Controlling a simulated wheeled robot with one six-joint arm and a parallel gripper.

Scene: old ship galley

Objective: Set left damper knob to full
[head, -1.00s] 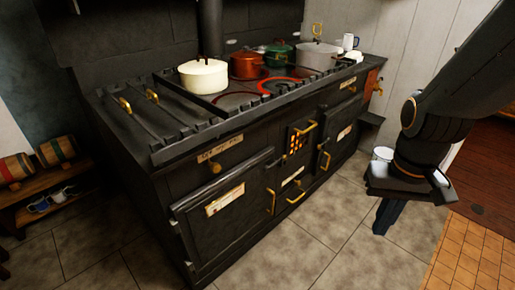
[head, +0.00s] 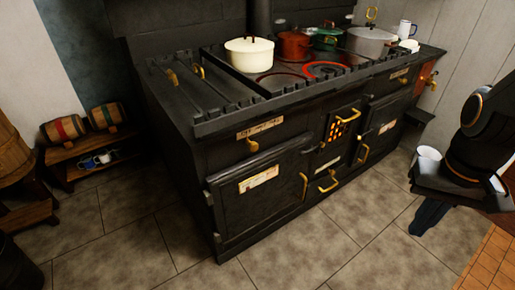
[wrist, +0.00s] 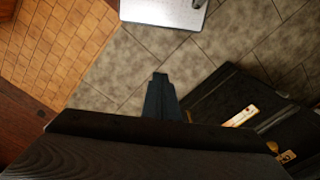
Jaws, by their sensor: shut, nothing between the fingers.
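The left damper knob (head: 252,145) is a small brass knob on the front of the black stove, beneath a paper label (head: 260,127) at the stove's left end. Its exact setting is too small to read. A second brass knob on the stove's right half is too small to make out clearly. My gripper (head: 424,221) is at the right of the head view, low over the floor, well apart from the left knob. In the wrist view my gripper (wrist: 161,78) shows as narrow dark blue fingers, shut and empty, pointing at the tiles.
The stove top carries a cream pot (head: 249,54), a red pot (head: 294,46) and a grey pot (head: 370,42) near a glowing ring (head: 326,69). Brass oven handles (head: 303,185) stick out. Barrels (head: 63,130) stand left.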

